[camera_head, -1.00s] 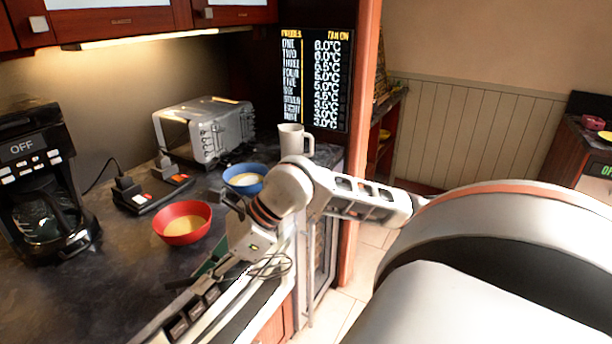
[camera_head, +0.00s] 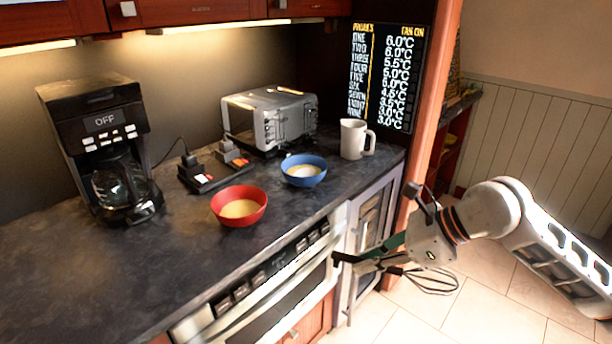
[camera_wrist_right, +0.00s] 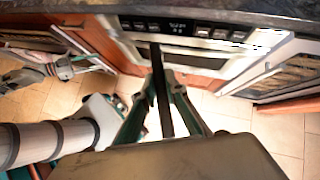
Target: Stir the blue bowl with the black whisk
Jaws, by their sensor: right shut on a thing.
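The blue bowl (camera_head: 304,172) stands upright on the dark counter, with pale yellow contents inside. The black whisk (camera_head: 347,258) is in my right gripper (camera_head: 368,257), which is shut on its handle. The handle points left in the head view, and the wire loops hang on the right over the floor. The gripper is in front of the counter's edge, below and to the right of the blue bowl and clear of it. The right wrist view shows the dark handle (camera_wrist_right: 161,92) between the green fingers; the wire end is hidden there. My left gripper is not seen in the head view.
A red bowl (camera_head: 239,206) with yellow contents is left of the blue bowl. An oven front (camera_head: 265,285) drops below the counter edge.

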